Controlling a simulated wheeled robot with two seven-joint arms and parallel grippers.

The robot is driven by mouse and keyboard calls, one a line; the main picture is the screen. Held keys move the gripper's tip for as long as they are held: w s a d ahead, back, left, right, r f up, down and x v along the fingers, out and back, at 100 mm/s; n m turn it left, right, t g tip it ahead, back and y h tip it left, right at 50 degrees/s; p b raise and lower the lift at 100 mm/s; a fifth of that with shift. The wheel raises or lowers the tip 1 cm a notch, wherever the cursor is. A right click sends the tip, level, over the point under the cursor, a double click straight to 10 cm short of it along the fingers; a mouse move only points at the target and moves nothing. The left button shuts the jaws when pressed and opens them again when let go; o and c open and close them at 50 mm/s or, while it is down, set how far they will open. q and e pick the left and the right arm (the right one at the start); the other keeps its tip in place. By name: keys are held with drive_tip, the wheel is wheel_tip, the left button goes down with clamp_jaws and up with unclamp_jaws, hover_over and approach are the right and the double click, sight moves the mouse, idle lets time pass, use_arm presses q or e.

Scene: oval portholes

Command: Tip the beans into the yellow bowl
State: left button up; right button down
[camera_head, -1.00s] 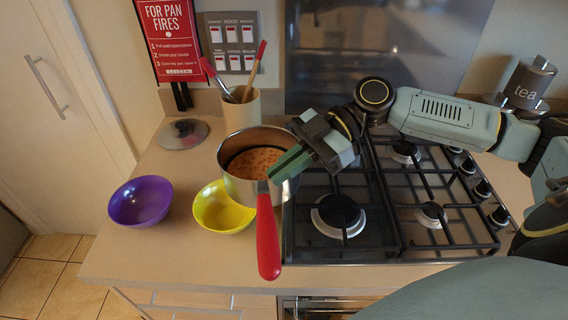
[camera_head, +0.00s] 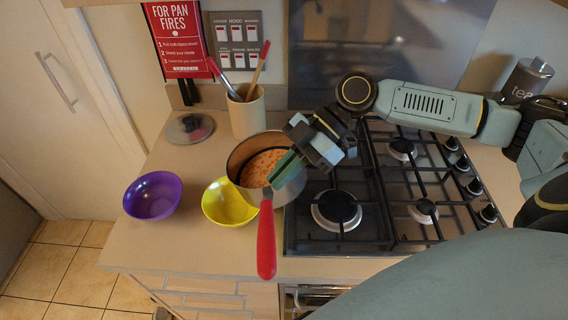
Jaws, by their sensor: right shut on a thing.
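A steel saucepan (camera_head: 236,161) with a red handle (camera_head: 266,240) holds orange beans (camera_head: 262,168). My right gripper (camera_head: 284,170) is shut on the saucepan at its right side, near the rim. The pan is tilted a little, its opening turned toward the camera, and the beans are inside it. The yellow bowl (camera_head: 226,206) stands on the counter just left of and partly behind the pan, which covers its right part. The visible inside of the bowl looks empty. My left gripper is not in view.
A purple bowl (camera_head: 153,195) stands left of the yellow one. A glass lid (camera_head: 190,128) and a utensil pot (camera_head: 247,113) are behind. The gas hob (camera_head: 375,200) lies to the right. The counter's front edge (camera_head: 190,272) is close to the bowls.

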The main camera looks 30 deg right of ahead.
sight(243, 187)
drive_tip(key=shift+w+a+r+m+g+h+p, duration=0.15)
drive_tip(key=shift+a+g+h+p, duration=0.1)
drive_tip(key=shift+h+p, duration=0.5)
drive_tip(key=shift+w+a+m+g+h+p, duration=0.2)
drive_tip(key=shift+h+p, duration=0.25)
drive_tip(key=shift+p, duration=0.5)
drive_tip(key=shift+w+a+r+g+h+p, duration=0.25)
drive_tip(key=shift+a+r+h+p, duration=0.3)
drive_tip(key=shift+h+p, duration=0.35)
drive_tip(key=shift+w+a+r+m+g+h+p, duration=0.1)
drive_tip(key=shift+w+a+m+g+h, duration=0.2)
drive_tip(key=shift+a+h, duration=0.4)
drive_tip(key=shift+w+a+r+m+g+h+p, duration=0.15)
drive_tip(key=shift+w+a+g+h, duration=0.15)
drive_tip(key=shift+a+h, duration=0.35)
drive_tip(key=shift+w+a+r+m+g+h+p, duration=0.1)
drive_tip(key=shift+w+a+g+h, duration=0.25)
drive_tip(key=shift+a+h, duration=0.3)
drive_tip(key=shift+w+a+g+h+b, duration=0.1)
drive_tip(key=shift+a+g+h+b, duration=0.2)
drive_tip(key=shift+h, duration=0.2)
drive_tip(key=shift+w+a+f+m+g+h+p, duration=0.2)
drive_tip(key=shift+w+a+g+h+p, duration=0.15)
drive_tip(key=shift+a+h+p, duration=0.3)
drive_tip(key=shift+w+a+f+m+g+h+p, duration=0.2)
drive_tip(key=shift+w+a+g+h+p, duration=0.2)
drive_tip(key=shift+a+h, duration=0.4)
drive_tip(key=shift+w+a+f+m+g+h+p, duration=0.2)
drive_tip(key=shift+w+a+g+h+p, duration=0.15)
drive_tip(key=shift+a+h+p, duration=0.4)
